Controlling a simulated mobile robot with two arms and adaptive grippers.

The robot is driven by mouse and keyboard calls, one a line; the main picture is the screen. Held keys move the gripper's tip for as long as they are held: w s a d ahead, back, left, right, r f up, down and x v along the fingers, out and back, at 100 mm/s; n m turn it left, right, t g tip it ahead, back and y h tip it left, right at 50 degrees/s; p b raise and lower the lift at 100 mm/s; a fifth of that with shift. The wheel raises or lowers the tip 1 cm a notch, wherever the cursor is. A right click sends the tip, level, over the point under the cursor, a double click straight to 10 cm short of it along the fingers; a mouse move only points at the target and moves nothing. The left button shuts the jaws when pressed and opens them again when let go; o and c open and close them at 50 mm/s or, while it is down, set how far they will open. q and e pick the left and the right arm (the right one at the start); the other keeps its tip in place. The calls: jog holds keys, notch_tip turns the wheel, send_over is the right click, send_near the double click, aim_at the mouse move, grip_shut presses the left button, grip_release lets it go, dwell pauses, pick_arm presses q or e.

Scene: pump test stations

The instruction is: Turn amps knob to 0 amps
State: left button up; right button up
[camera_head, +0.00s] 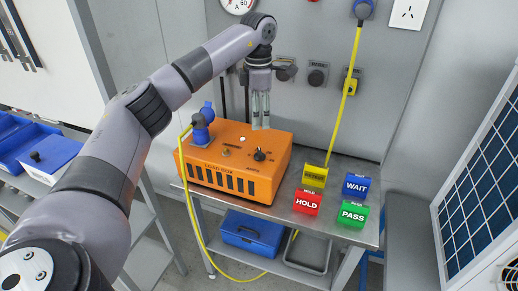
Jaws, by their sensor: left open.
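The black amps knob (260,154) sits on the top face of the orange load box (265,188), toward its right side. The small scale marks around it are too small to read. My left gripper (261,122) is open and points down, above the back edge of the box and apart from the knob. Its fingers hold nothing. My right gripper is not in view.
A blue plug (202,118) with a yellow cable (205,238) stands at the box's left end. Yellow, red HOLD (307,203), blue WAIT (355,186) and green PASS (352,214) signs stand right of the box on the metal table (298,226). A panel with knobs (317,76) rises behind.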

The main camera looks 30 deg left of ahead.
aim_at(258, 151)
pick_arm(q)
notch_tip(258, 151, down, 12)
jog(key=shift+r+p, duration=0.25)
jog(key=shift+p, duration=0.7)
jog(key=shift+f, duration=0.65)
jog(key=shift+c, duration=0.4)
jog(key=c, duration=1.1)
